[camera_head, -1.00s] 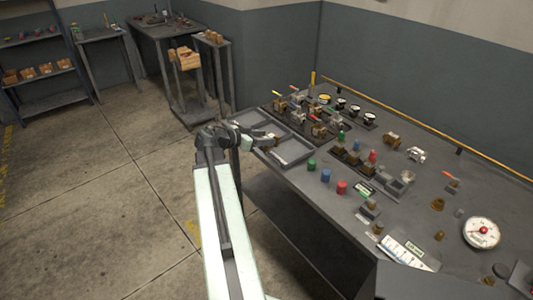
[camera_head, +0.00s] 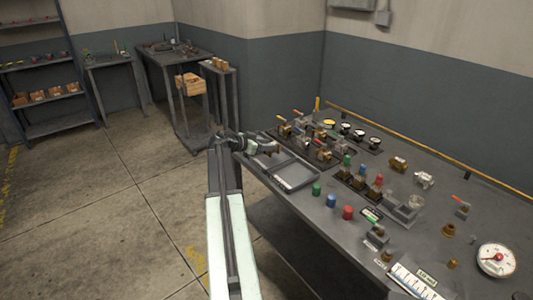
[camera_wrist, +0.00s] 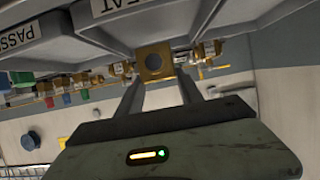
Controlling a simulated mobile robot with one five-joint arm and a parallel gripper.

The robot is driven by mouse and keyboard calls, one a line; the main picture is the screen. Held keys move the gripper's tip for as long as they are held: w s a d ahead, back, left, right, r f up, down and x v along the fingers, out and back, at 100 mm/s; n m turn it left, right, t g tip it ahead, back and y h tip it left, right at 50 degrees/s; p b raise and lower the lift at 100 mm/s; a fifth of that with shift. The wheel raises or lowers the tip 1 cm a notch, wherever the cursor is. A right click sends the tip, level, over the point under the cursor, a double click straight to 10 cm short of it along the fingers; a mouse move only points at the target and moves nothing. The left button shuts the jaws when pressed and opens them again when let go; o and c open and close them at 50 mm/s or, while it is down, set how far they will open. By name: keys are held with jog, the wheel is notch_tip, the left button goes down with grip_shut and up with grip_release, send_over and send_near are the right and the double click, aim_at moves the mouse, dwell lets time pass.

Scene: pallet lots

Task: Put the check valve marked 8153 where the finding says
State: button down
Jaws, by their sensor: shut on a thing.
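My gripper (camera_wrist: 160,88) is shut on a brass check valve (camera_wrist: 155,62), a block with a round dark bore facing the wrist camera. No number is readable on it. In the head view my gripper (camera_head: 270,149) is by the grey trays at the bench's left end, and the valve is too small to make out. The wrist view shows the grey trays close by at the top, one with a label (camera_wrist: 18,38) starting "PASS" and one with a label (camera_wrist: 110,5) ending "EAT". The near tray (camera_head: 298,176) looks empty.
The bench (camera_head: 310,215) holds green, blue and red caps (camera_head: 332,201), several brass valves on dark racks (camera_head: 318,150), a clear box (camera_head: 405,214), a dial gauge (camera_head: 496,259) and a striped card (camera_head: 412,281). A yellow rail (camera_head: 420,145) runs along the back. Floor left of the bench is clear.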

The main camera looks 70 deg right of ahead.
jog(key=f+b, duration=0.4)
jog(key=shift+w+d, duration=0.2)
jog(key=shift+d, duration=0.15)
jog(key=shift+r, duration=0.25)
jog(key=shift+f, duration=0.25)
jog(key=c, duration=0.8)
grip_release()
jog(key=shift+r, duration=0.1)
jog(key=shift+o, duration=0.2)
jog(key=shift+r, duration=0.15)
jog(key=p+v, duration=0.5)
jog(key=v, duration=0.7)
